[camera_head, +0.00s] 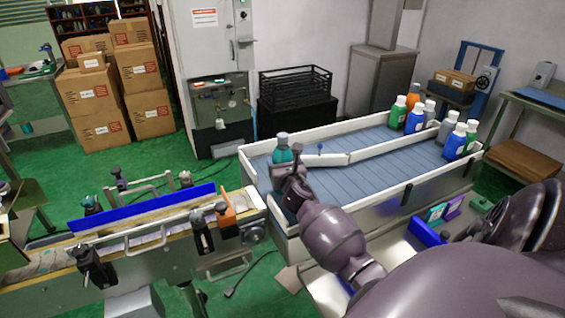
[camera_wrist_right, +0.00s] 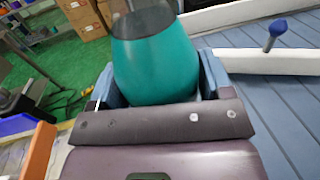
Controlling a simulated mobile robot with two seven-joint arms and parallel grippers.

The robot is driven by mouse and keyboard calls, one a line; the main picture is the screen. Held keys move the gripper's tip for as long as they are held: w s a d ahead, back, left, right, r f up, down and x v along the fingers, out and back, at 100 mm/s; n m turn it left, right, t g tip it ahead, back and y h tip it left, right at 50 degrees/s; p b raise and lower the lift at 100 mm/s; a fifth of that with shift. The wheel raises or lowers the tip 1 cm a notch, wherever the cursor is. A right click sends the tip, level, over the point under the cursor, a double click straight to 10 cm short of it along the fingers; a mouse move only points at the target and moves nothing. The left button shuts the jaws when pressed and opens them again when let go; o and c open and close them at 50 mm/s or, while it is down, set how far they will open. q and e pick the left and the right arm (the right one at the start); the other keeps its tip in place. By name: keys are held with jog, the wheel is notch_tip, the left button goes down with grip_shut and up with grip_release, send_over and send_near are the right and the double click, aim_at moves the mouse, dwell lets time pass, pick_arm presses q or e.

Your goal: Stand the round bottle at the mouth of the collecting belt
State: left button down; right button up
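The round bottle (camera_head: 283,154) is teal with a grey cap and appears upright at the left end of the collecting belt (camera_head: 360,176). In the right wrist view the round bottle (camera_wrist_right: 155,62) fills the space between the blue-grey fingers, its top cut off by the frame. My right gripper (camera_head: 284,168) has a finger against each side of it. Its base is hidden behind the gripper, so I cannot tell whether it touches the belt. My left gripper is not in view.
White rails (camera_head: 330,159) edge and divide the blue belt. Several green, blue, grey and orange bottles (camera_head: 414,122) stand at its far right. A conveyor (camera_head: 150,240) with a blue guide and an orange part (camera_head: 226,208) lies left. The belt's middle is clear.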

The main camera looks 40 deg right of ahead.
jog(key=o, duration=0.3)
jog(key=shift+r, duration=0.1)
jog(key=shift+s+r, duration=0.1)
jog(key=shift+s, duration=0.05)
jog(key=p+v, duration=0.1)
jog(key=v, duration=1)
jog(key=shift+s+a, duration=0.2)
jog(key=shift+s, duration=0.15)
